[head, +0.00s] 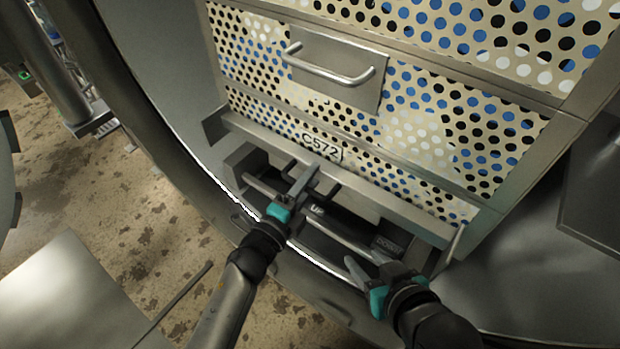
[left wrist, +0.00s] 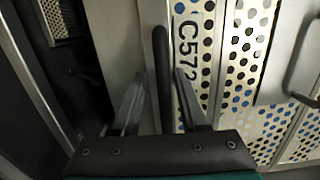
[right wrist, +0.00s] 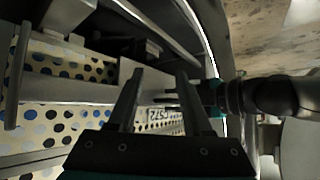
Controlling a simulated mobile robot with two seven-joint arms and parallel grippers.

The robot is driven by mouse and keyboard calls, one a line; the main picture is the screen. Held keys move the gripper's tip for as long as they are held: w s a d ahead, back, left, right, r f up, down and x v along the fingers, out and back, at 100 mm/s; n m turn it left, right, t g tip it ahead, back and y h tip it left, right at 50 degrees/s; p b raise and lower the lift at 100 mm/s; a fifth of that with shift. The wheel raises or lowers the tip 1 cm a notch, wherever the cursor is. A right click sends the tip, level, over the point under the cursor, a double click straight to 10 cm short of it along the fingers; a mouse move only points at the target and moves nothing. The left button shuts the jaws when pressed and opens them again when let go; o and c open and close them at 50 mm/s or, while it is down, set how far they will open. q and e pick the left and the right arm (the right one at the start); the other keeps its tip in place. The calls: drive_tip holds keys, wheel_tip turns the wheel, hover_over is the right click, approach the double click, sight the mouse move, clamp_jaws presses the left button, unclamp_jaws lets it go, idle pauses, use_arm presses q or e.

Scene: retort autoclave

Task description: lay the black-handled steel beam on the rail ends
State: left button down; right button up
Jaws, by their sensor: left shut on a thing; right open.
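The steel beam (head: 352,201) lies slantwise in front of the basket's lower edge, inside the chamber mouth. My left gripper (head: 303,182) is over its left part. My right gripper (head: 362,268) is open and empty, nearer the chamber rim, apart from the beam. In the right wrist view its fingers (right wrist: 160,95) are spread, with my left gripper beyond. The rail ends are partly hidden; I cannot tell whether the beam touches them.
The perforated basket (head: 440,120), marked C572, stands behind, with a bar handle (head: 325,65) on its front. Dark parts labelled UP and DOWN (head: 388,245) sit low in the chamber mouth. The curved chamber rim (head: 225,195) runs close to both arms. Stained floor lies at left.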

sight(318, 187)
use_arm(q)
drive_tip(key=shift+w+f+b, duration=0.15)
drive_tip(key=shift+f+b, duration=1.7)
drive_tip(key=shift+f, duration=1.3)
use_arm(e)
drive_tip(key=a+r+t+y, duration=0.3)
drive_tip(key=a+t, duration=0.2)
drive_tip(key=t, duration=0.1)
drive_tip(key=shift+a+r+m+t, duration=0.2)
drive_tip(key=shift+m+t, duration=0.1)
drive_tip(key=shift+m, duration=0.1)
use_arm(q)
drive_tip(key=shift+f, duration=0.55)
